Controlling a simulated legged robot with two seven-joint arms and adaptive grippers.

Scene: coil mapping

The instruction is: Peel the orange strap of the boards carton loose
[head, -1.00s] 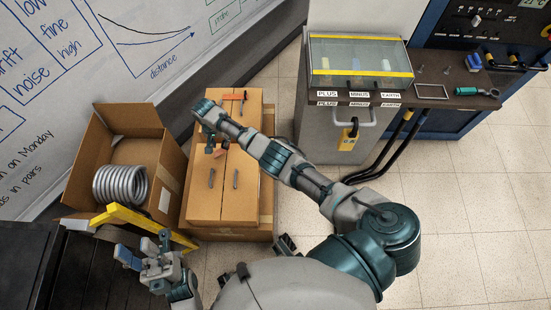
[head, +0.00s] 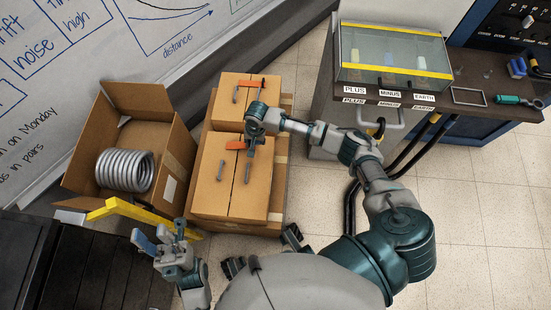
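Two closed brown cartons stand one behind the other: a far carton (head: 237,82) and a near carton (head: 212,199). No label tells me which is the boards carton. A short orange strap (head: 235,145) lies across the near carton's top seam; another orange strap (head: 256,83) lies on the far carton. My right gripper (head: 249,151) points down at the right end of the near strap. Its fingers are too small and partly hidden to show whether they touch or grip it.
An open carton (head: 157,111) with a metal coil (head: 125,170) stands left. A yellow bar (head: 130,211) lies between it and my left gripper. A grey cabinet (head: 331,108) with a glass case (head: 392,60) and black cables (head: 398,150) stands right. Floor at right is free.

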